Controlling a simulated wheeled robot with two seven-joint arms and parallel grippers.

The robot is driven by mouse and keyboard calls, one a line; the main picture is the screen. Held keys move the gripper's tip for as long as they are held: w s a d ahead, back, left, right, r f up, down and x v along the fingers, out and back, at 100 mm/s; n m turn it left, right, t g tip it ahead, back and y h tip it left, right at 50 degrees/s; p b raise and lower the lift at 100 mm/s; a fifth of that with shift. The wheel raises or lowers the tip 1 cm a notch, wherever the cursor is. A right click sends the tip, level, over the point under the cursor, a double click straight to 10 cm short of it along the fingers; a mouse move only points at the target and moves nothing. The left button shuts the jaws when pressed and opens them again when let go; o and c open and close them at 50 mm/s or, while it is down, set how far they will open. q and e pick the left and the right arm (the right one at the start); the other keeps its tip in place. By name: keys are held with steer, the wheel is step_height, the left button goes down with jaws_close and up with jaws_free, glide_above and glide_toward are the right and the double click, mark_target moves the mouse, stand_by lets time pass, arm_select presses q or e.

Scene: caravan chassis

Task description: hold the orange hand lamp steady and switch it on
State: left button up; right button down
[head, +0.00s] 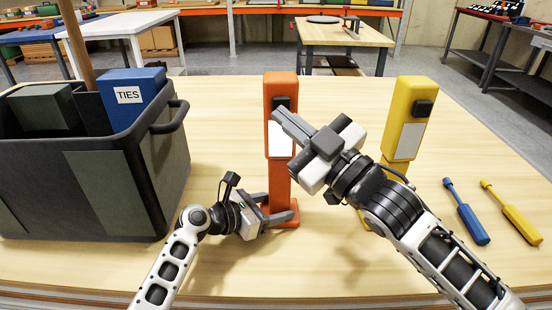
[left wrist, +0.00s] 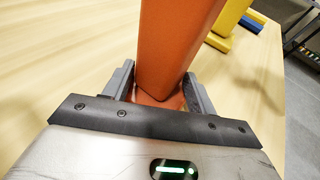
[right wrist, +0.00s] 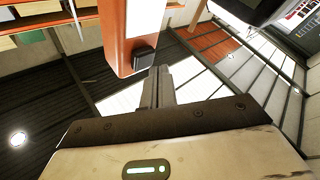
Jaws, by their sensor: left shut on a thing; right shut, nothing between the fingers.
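The orange hand lamp (head: 280,178) stands upright on the table, with a white panel and a black switch (head: 281,103) near its top. My left gripper (head: 283,208) is shut on the lamp's lower body, just above its foot; the left wrist view shows a finger on each side of the orange body (left wrist: 172,45). My right gripper (head: 280,118) is shut and empty, its tips just by the switch and partly covering the lamp's front. In the right wrist view the switch (right wrist: 144,58) sits just beyond the fingertips (right wrist: 159,72); I cannot tell whether they touch.
A yellow lamp (head: 410,105) stands to the right, partly behind my right arm. A blue screwdriver (head: 466,212) and a yellow one (head: 512,212) lie further right. A dark tote (head: 150,170) with a blue TIES box (head: 130,100) fills the left. The table behind the lamps is clear.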

arm_select(q)
steer(key=shift+s+f, duration=0.25)
steer(key=shift+f, duration=0.25)
arm_select(e)
steer(key=s, duration=0.6)
steer(key=shift+d, duration=0.1)
arm_select(q)
steer(key=o, duration=0.8)
steer(key=shift+o, duration=0.2)
steer(key=v, duration=0.8)
steer(key=r+v, duration=0.1)
steer(key=v, duration=0.3)
steer(key=shift+w, duration=0.15)
